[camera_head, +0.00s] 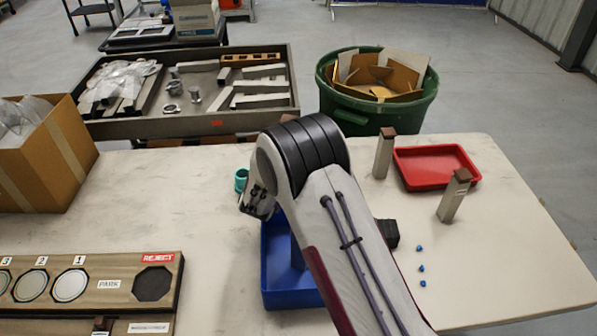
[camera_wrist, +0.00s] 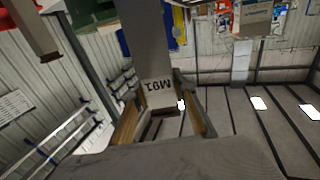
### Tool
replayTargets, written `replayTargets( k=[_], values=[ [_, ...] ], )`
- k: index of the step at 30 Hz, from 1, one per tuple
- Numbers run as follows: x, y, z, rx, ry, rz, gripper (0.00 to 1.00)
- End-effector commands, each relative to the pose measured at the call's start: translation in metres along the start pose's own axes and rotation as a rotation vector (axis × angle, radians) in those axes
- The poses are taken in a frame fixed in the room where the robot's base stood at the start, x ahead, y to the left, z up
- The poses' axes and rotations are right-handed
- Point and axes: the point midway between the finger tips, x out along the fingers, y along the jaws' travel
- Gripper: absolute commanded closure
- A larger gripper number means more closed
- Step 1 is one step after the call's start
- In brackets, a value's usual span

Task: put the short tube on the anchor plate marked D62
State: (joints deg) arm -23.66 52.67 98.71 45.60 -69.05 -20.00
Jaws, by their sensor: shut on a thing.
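My gripper (camera_wrist: 166,120) is shut on the short tube (camera_wrist: 165,160), whose broad grey side fills the bottom of the wrist view. Two tan fingers show beyond it. The wrist view is upside down. A grey post labelled M91 (camera_wrist: 132,40) with a brown end stands past the fingers, and another brown-ended post (camera_wrist: 30,28) is at upper left. In the head view two brown-topped posts stand on the table, one behind (camera_head: 383,158) and one in front (camera_head: 450,203). No mark D62 is readable. My arm hides the gripper and tube in the head view.
A red tray (camera_head: 431,182) lies between and beside the posts. A blue bin (camera_head: 280,298) is under my arm, and a teal cup (camera_head: 241,180) is behind it. Small blue pieces (camera_head: 421,269) lie front right. A board with discs (camera_head: 105,313) is at left.

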Motion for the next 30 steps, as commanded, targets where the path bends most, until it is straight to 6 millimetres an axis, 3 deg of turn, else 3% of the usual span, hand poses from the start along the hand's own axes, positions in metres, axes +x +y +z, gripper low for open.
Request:
replayTargets(
  k=[3,9,30],
  values=[
    [0.027,0.015,-0.006,0.003,0.005,0.046,1.0],
    [0.052,0.021,-0.015,0.002,0.006,0.077,1.0],
    [0.059,0.014,-0.013,0.0,0.002,0.075,1.0]
  ],
)
